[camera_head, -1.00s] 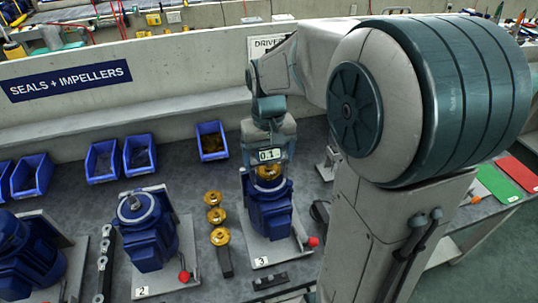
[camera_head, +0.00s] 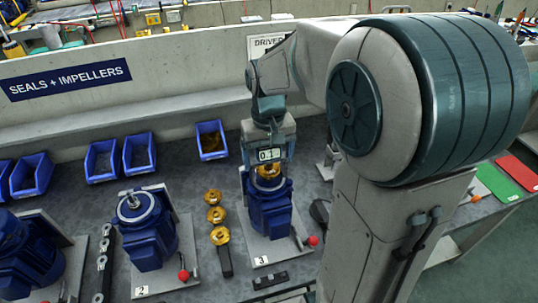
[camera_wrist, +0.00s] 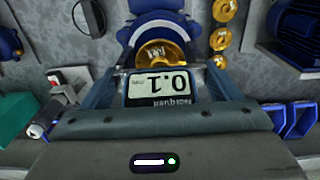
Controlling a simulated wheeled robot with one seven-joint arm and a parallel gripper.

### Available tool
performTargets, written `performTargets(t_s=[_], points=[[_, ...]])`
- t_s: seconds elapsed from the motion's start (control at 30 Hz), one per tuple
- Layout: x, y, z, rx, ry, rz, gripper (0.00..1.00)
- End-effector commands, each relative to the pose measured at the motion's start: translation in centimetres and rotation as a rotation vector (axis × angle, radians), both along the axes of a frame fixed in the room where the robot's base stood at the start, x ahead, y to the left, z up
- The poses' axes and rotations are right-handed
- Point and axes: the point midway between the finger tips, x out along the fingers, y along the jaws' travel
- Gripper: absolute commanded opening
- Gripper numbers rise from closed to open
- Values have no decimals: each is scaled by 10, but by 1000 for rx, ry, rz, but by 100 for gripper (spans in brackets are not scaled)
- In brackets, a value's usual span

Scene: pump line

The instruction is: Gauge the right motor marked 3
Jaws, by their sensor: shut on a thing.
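The motor marked 3 (camera_head: 270,212) is blue and stands on a light base plate with a "3" label, right of the other motors. A brass impeller (camera_head: 268,171) sits on its top; it also shows in the wrist view (camera_wrist: 165,56). My gripper (camera_head: 268,162) is above the motor, shut on a gauge (camera_head: 268,155) with a display. In the wrist view the gauge display (camera_wrist: 160,85) reads 0.1 mm, upside down. The gauge is at the impeller; its contact point is hidden.
Motor 2 (camera_head: 146,235) stands to the left. Several brass impellers (camera_head: 217,215) stand in a row between the motors. Blue bins (camera_head: 211,140) line the back near the wall. A red-knobbed lever (camera_head: 312,240) is right of motor 3.

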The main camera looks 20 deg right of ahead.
Motion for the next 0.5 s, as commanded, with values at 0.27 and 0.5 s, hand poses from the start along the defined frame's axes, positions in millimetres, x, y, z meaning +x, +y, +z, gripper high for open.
performTargets(t_s=[0.27, 0.5], points=[[0, 0, -1, 0, -1, 0, 52], [0, 0, -1, 0, 0, 0, 100]])
